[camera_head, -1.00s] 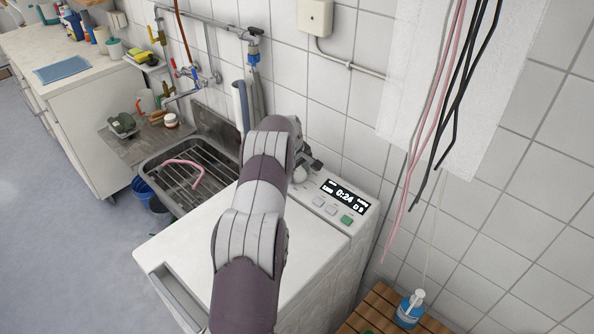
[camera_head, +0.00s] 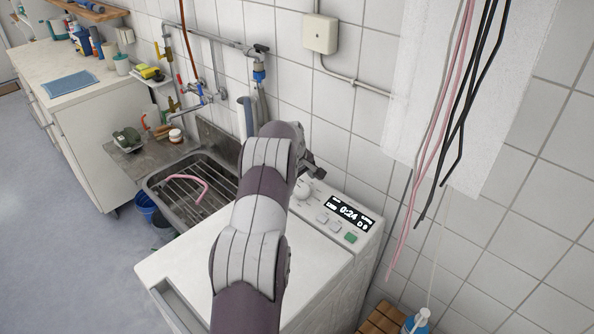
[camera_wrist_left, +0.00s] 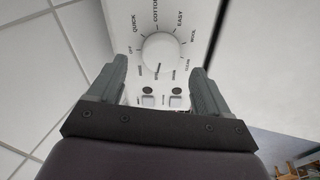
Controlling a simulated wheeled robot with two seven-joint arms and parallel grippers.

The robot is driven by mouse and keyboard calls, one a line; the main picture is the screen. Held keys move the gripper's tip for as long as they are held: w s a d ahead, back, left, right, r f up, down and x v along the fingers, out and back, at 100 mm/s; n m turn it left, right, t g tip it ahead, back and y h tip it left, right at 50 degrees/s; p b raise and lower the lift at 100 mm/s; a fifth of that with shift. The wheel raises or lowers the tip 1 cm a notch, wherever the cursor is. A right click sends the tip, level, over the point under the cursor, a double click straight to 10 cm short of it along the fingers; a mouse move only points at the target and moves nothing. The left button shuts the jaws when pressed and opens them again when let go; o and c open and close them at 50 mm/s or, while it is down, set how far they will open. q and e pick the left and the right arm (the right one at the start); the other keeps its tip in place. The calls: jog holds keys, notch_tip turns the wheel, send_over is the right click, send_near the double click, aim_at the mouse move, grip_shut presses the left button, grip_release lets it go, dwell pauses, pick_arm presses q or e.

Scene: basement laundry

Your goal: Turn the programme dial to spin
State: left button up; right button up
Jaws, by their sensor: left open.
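The white round programme dial (camera_head: 302,191) is on the washing machine's top panel, left of the lit display (camera_head: 349,211) reading 0:24. In the left wrist view the dial (camera_wrist_left: 160,53) is ringed by printed words, among them QUICK, COTTON, EASY and WOOL. A dark mark shows at its lower edge; the print there is too small to read surely. My left gripper (camera_head: 313,168) is by the dial, partly hidden behind my wrist. In the left wrist view its fingers (camera_wrist_left: 157,85) are apart, with the dial showing between and beyond their tips. Contact is not visible. My right gripper is out of view.
Push buttons (camera_head: 336,229) sit beside the dial. A metal sink (camera_head: 190,181) is left of the machine. Pipes (camera_head: 215,85) run along the tiled wall behind. Loose hanging cords (camera_head: 455,110) are at right. A bottle (camera_head: 417,322) stands on a wooden slatted surface.

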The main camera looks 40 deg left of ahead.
pick_arm(q)
jog(key=b+v, duration=0.1)
jog(key=v, duration=0.8)
jog(key=shift+r, duration=0.2)
jog(key=shift+s, duration=0.15)
